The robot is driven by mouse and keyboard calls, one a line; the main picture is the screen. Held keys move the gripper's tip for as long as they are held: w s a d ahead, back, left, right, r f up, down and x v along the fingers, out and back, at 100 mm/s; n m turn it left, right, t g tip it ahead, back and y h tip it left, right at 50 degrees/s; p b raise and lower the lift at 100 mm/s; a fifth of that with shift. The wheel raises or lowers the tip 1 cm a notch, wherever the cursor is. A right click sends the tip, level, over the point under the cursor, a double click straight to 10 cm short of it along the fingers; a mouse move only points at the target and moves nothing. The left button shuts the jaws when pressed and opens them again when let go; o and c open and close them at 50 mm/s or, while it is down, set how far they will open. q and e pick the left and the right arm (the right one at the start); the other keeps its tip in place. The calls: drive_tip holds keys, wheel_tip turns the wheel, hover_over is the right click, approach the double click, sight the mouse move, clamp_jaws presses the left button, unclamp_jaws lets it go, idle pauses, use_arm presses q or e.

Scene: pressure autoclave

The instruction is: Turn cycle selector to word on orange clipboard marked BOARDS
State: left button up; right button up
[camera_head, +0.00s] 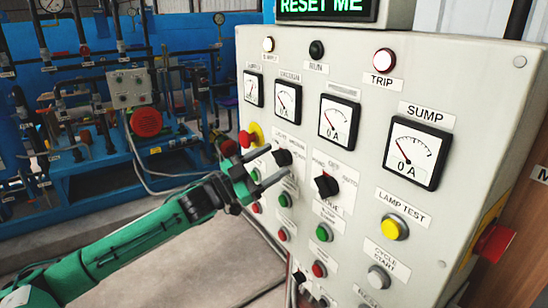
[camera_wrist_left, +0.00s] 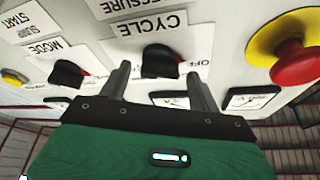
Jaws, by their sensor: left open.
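The cycle selector is a black knob (camera_head: 283,157) on the cabinet front. It also shows in the left wrist view as a black knob (camera_wrist_left: 160,62) by the upside-down CYCLE label (camera_wrist_left: 150,24). My left gripper (camera_head: 276,162) is open in front of the knob. In the left wrist view its two fingers (camera_wrist_left: 158,74) stand on either side of the knob; I cannot tell whether they touch it. No orange clipboard marked BOARDS shows. My right gripper is not in view.
The mode knob (camera_head: 326,186) is right of the cycle knob. A red emergency button (camera_head: 246,138) on a yellow base is close on the left. Several push buttons, including a green one (camera_head: 324,232), lie below. Gauges (camera_head: 339,121) are above. Blue pipework stands behind.

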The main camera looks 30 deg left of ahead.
use_arm(q)
drive_tip(key=shift+w+d+r, duration=0.25)
drive_tip(key=shift+w+d, duration=0.1)
drive_tip(key=shift+w, duration=0.15)
drive_tip(key=shift+c, duration=0.2)
drive_tip(key=c, duration=0.9)
drive_tip(key=shift+m+g+h, duration=0.3)
drive_tip(key=shift+m, duration=0.2)
drive_tip(key=m, duration=0.2)
drive_tip(key=m+g+h, duration=0.1)
drive_tip(key=m, duration=0.1)
drive_tip(key=shift+r+m+g, duration=0.15)
drive_tip(key=shift+m+g, duration=0.15)
drive_tip(key=shift+m, duration=0.1)
drive_tip(key=shift+r+m+g+h+p, duration=0.15)
drive_tip(key=shift+m+g, duration=0.45)
drive_tip(key=shift+m, duration=0.75)
drive_tip(key=shift+m+g+h+p, duration=0.15)
drive_tip(key=shift+m+g, duration=0.45)
drive_tip(key=shift+m, duration=0.75)
